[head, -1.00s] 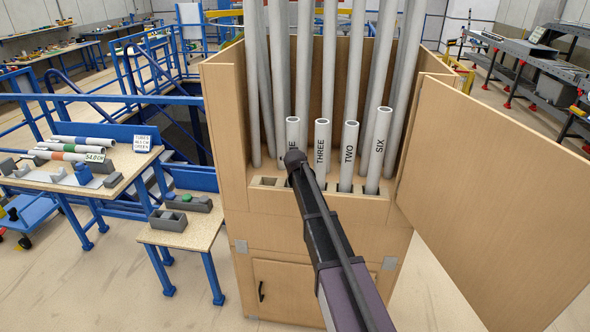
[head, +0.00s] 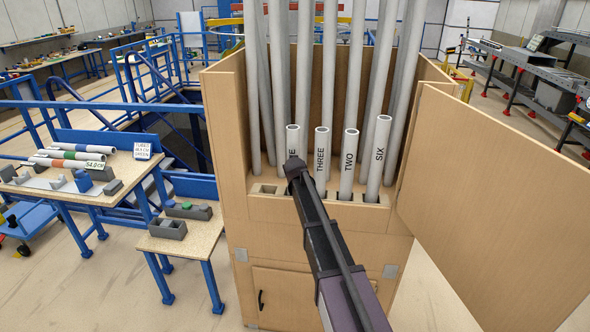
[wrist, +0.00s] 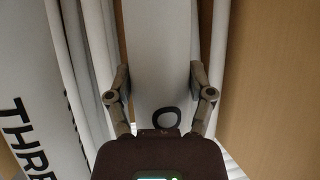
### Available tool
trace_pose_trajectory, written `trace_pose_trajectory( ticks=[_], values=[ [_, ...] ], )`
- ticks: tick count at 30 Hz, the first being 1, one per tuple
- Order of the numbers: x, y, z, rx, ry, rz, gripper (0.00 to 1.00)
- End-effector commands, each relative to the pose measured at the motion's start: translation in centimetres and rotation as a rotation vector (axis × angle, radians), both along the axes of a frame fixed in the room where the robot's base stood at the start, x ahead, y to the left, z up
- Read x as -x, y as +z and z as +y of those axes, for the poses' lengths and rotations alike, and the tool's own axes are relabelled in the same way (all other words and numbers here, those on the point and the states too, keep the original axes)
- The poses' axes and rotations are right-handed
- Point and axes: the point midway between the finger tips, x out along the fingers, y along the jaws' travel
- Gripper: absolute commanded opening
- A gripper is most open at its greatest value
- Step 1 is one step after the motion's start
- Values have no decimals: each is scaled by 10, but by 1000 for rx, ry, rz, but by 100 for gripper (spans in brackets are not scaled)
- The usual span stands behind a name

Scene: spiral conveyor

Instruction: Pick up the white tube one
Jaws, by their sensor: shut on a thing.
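The white tube one (head: 293,139) stands upright at the left of a row of short labelled tubes in the wooden cabinet. Only the end of its label shows; my arm hides its lower part. My gripper (head: 295,168) is at this tube, in front of it. In the wrist view my gripper (wrist: 158,84) has one finger on each side of the pale tube (wrist: 158,45) and is shut on it. Tube THREE (head: 321,155) stands close to its right, and its label also shows at the left of the wrist view.
Tubes TWO (head: 348,165) and SIX (head: 377,155) stand further right. Tall grey tubes (head: 329,75) rise behind. The wooden cabinet (head: 225,150) has a side wall at left and an open door (head: 490,210) at right. A small table (head: 190,240) stands left.

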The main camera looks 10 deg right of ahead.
Motion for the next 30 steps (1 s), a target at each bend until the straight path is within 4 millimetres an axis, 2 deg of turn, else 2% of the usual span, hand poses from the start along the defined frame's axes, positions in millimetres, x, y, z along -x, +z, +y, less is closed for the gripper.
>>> trace_pose_trajectory(
  ticks=[11,30],
  values=[
    [0,22,0,0,0,-1,18],
    [0,94,-1,0,0,-1,18]
  ],
)
